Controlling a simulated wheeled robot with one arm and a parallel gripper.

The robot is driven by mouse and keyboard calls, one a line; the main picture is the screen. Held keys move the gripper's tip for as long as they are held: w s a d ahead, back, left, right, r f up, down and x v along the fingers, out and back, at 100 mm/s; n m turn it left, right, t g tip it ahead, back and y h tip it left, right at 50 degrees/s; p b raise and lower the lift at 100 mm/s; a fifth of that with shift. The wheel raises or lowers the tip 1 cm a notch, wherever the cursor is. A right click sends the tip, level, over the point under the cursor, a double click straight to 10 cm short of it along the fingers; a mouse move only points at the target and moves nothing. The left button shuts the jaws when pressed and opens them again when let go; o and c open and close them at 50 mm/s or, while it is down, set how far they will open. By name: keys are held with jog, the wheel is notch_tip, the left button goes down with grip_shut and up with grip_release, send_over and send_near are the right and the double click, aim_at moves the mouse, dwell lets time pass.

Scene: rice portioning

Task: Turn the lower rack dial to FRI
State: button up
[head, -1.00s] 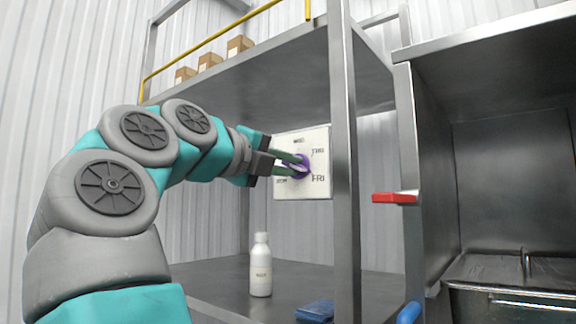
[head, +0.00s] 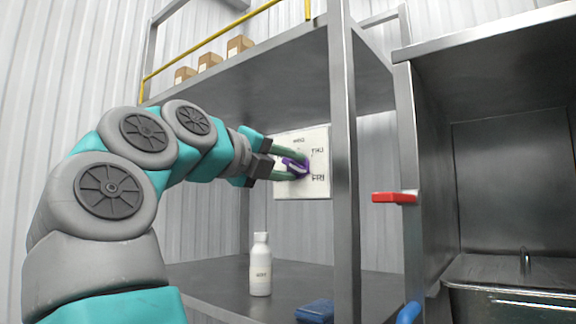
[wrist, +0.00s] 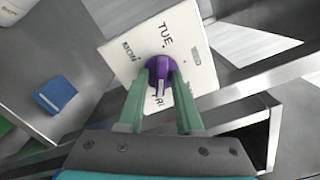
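The rack dial is a purple knob (head: 296,165) on a white panel (head: 321,192) above the lower shelf. In the head view, THU and FRI show on the panel's right side and another label at its top. The knob's raised grip slants down to the right, toward FRI. In the wrist view, the knob (wrist: 160,70) shows TUE above, MON to the left, and a partly hidden label below, where its light-edged grip points. My gripper (head: 300,166) is open, with green fingers on either side of the knob and gaps beside its grip. It also shows in the wrist view (wrist: 160,80).
A white bottle (head: 261,268) and a blue block (head: 315,311) are on the lower shelf (head: 215,277). A metal post (head: 344,150) stands right of the panel. A red handle (head: 394,198) sticks out farther right. Small boxes (head: 239,46) sit on the top shelf.

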jog(key=shift+o, duration=0.5)
jog(key=shift+r, duration=0.1)
jog(key=v, duration=0.8)
